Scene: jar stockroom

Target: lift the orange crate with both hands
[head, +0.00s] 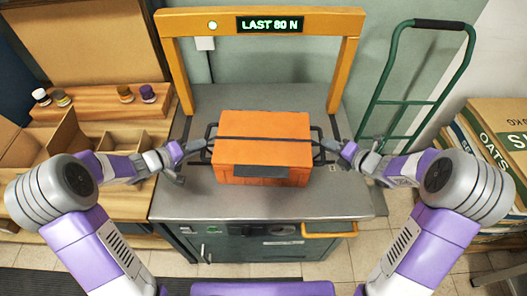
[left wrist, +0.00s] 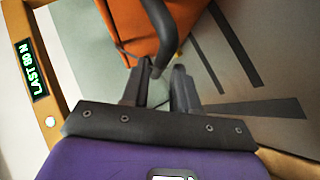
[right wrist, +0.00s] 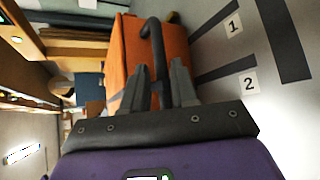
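The orange crate (head: 262,138) sits on the grey bench top, with a dark strap across its top and dark bar handles on both short sides. My left gripper (head: 190,150) is at the crate's left handle (head: 210,143). In the left wrist view its two fingers (left wrist: 163,78) stand apart, with the dark handle (left wrist: 160,25) at their tips. My right gripper (head: 338,149) is at the right handle (head: 317,143). In the right wrist view its fingers (right wrist: 159,75) stand apart, and the handle (right wrist: 152,35) runs down between them. I see no firm grip on either side.
A yellow frame with a lit sign (head: 270,24) reading "LAST 80 N" spans the bench (head: 250,205) behind the crate. Wooden shelves with small jars (head: 125,93) stand at left.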

